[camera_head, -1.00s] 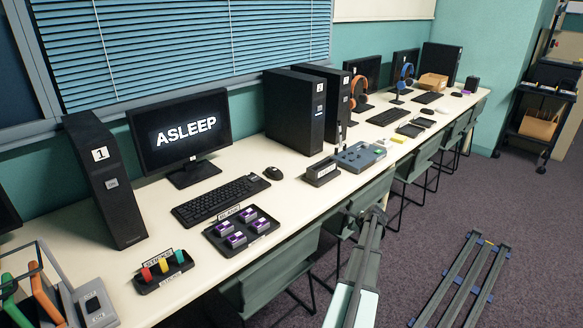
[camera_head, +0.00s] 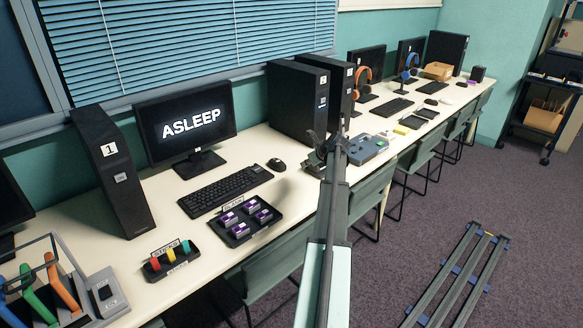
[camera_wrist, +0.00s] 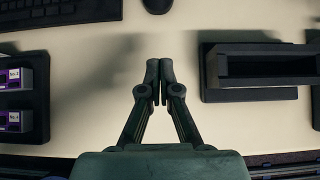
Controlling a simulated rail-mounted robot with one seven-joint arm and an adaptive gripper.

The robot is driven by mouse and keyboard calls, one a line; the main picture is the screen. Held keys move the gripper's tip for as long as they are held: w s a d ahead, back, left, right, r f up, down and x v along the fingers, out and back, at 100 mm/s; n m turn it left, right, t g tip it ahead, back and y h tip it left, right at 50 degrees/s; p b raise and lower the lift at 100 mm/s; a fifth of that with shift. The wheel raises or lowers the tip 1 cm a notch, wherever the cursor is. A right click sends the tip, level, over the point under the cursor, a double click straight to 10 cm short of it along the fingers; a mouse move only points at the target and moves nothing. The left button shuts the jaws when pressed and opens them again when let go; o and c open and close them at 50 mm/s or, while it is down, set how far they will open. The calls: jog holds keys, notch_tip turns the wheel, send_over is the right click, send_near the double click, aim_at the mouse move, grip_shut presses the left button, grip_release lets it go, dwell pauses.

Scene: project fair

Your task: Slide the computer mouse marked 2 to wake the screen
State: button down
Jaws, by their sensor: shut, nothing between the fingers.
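A black computer mouse (camera_head: 276,165) lies on the white table right of the keyboard (camera_head: 225,191); I cannot read a number on it. Its near end shows at the top of the wrist view (camera_wrist: 157,5), beyond the fingertips. The dark screen (camera_head: 186,128) reads ASLEEP and stands behind the keyboard. My gripper (camera_wrist: 160,66) is shut and empty. It is above the table, right of that mouse in the head view, and apart from it. Another mouse (camera_head: 431,101) lies farther down the table; I cannot read a number on it.
A tray with purple blocks (camera_head: 245,222) stands in front of the keyboard. A dark open holder (camera_wrist: 263,73) is just right of my fingers. A grey box (camera_head: 367,149) and black towers (camera_head: 296,103) are close by. The bare tabletop between tray and holder is free.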

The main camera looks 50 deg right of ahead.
aim_at(282, 164)
jog(key=p+x, duration=0.1)
jog(key=x, duration=0.8)
jog(key=shift+w+d+f, duration=0.15)
jog(key=shift+w+f, duration=0.1)
jog(key=shift+w, duration=0.05)
jog(key=shift+w+d, duration=0.25)
jog(key=shift+w, duration=0.95)
jog(key=shift+w+p, duration=0.35)
jog(key=shift+w, duration=0.35)
jog(key=w, duration=0.2)
jog(key=w+d+p, duration=0.1)
jog(key=w, duration=0.1)
jog(key=shift+a, duration=0.1)
jog(key=shift+s, duration=0.2)
